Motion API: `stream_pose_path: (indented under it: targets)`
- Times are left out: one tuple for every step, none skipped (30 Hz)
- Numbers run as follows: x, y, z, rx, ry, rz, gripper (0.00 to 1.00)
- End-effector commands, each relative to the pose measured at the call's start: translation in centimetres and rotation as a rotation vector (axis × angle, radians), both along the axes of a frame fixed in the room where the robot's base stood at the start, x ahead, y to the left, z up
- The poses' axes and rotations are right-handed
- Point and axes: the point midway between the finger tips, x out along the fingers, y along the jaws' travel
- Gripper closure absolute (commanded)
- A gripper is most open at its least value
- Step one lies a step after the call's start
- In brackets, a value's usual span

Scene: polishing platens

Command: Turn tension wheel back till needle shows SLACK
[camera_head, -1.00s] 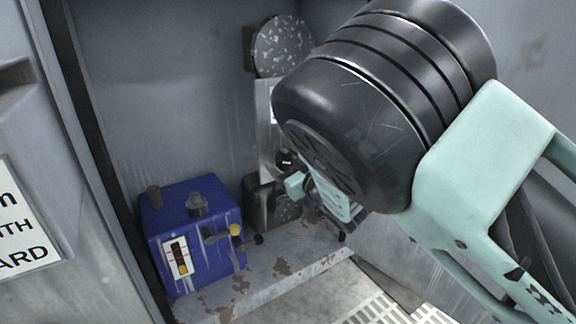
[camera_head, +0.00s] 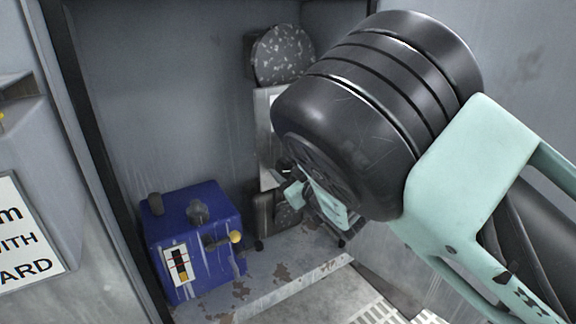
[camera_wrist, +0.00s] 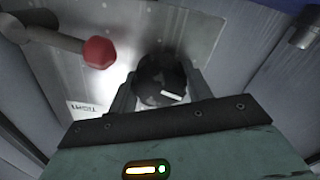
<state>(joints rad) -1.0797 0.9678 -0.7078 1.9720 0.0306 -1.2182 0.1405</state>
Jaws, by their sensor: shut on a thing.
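A dark round wheel (camera_wrist: 160,76) with a white mark on its face shows in the wrist view, in front of a worn light metal plate (camera_wrist: 190,30). My gripper (camera_wrist: 163,84) is shut on this wheel, with one finger on each side. In the head view my gripper (camera_head: 293,191) is at the narrow upright panel (camera_head: 267,150), and my wrist hides most of the wheel and part of the panel. A small label (camera_wrist: 83,107) with upside-down letters sits left of the wheel, possibly reading TIGHT. I cannot make out a needle or the word SLACK.
A red knob on a lever (camera_wrist: 99,52) stands close to the upper left of the wheel. A blue box (camera_head: 205,235) with a coloured gauge (camera_head: 179,264) and a yellow-tipped lever (camera_head: 235,237) sits on the worn ledge left of my gripper. A speckled disc (camera_head: 284,55) is above.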

Motion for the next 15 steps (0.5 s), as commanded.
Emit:
stream_pose_path:
  targets:
    - [-0.04,-0.01,0.2,-0.029,-0.017,0.0,0.73]
    - [-0.05,0.0,0.2,-0.048,-0.029,0.0,0.73]
    - [-0.04,-0.01,0.22,-0.074,-0.047,0.0,0.73]
    - [-0.04,-0.02,0.24,-0.094,-0.061,0.0,0.73]
    - [-0.03,-0.03,0.25,-0.115,-0.075,-0.001,0.73]
    - [-0.02,-0.04,0.25,-0.142,-0.094,-0.001,0.73]
    - [-0.02,-0.04,0.23,-0.163,-0.108,-0.001,0.73]
    - [-0.02,-0.04,0.21,-0.183,-0.12,-0.001,0.73]
    - [-0.04,-0.02,0.18,-0.21,-0.138,0.0,0.73]
    - [-0.04,-0.01,0.17,-0.23,-0.151,0.0,0.73]
    - [-0.04,0.01,0.17,-0.247,-0.164,0.0,0.73]
    - [-0.06,0.04,0.17,-0.271,-0.181,0.0,0.73]
    - [-0.07,0.04,0.16,-0.289,-0.193,0.001,0.73]
    - [-0.07,0.06,0.15,-0.306,-0.205,0.001,0.73]
    - [-0.07,0.06,0.13,-0.327,-0.219,0.001,0.73]
